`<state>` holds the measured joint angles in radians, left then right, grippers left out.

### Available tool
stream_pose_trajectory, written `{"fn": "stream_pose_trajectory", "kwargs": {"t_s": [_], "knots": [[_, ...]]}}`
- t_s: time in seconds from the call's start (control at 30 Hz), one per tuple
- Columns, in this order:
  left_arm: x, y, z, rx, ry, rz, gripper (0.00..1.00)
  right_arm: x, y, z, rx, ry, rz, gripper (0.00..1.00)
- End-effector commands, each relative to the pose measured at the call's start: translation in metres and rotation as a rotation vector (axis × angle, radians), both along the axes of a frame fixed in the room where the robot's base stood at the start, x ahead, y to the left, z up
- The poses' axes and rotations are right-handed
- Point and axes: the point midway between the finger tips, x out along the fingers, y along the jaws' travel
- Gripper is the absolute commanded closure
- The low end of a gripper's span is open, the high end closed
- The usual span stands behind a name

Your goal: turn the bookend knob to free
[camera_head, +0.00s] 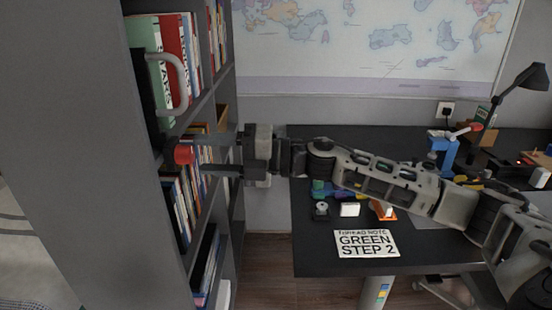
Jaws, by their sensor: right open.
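The red knob (184,153) sits at the front edge of the bookshelf, just below a shelf board. A dark upright plate, which looks like the bookend (156,88), stands above it beside the books, with a pale curved handle (180,80). My right gripper (197,155) reaches in from the right with its fingers pointing left at the knob. Its two fingers are apart, one above and one below the knob's level, with the tips close to it. I cannot tell whether they touch it. My left gripper is not in view.
The bookshelf (228,150) holds rows of books on several levels. A dark desk (430,255) carries a sign reading "GREEN STEP 2" (366,243), small coloured items and a black lamp (534,77). A map (370,40) hangs behind. Wooden floor (265,265) shows between shelf and desk.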

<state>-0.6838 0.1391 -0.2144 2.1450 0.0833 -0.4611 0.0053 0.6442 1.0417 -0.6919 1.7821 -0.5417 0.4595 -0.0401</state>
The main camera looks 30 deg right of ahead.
Motion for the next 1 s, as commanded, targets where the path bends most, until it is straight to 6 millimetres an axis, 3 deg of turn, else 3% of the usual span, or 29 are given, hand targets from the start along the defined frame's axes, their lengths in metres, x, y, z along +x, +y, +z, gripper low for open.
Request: {"fn": "stream_pose_trajectory", "kwargs": {"t_s": [0.2,0.4,0.57,0.7,1.0], "knots": [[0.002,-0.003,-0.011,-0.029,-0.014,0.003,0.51,-0.03,-0.045,-0.01,-0.006,0.006,-0.004,0.47],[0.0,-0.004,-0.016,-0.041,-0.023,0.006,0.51,-0.051,-0.075,-0.01,-0.006,0.007,-0.002,0.47],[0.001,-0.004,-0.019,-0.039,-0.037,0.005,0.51,-0.062,-0.091,-0.01,-0.007,0.005,0.0,0.47],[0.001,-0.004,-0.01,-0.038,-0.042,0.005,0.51,-0.067,-0.099,-0.006,0.0,0.007,-0.004,0.47],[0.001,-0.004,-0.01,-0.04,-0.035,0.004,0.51,-0.075,-0.11,-0.006,-0.003,0.004,-0.002,0.47]]}}
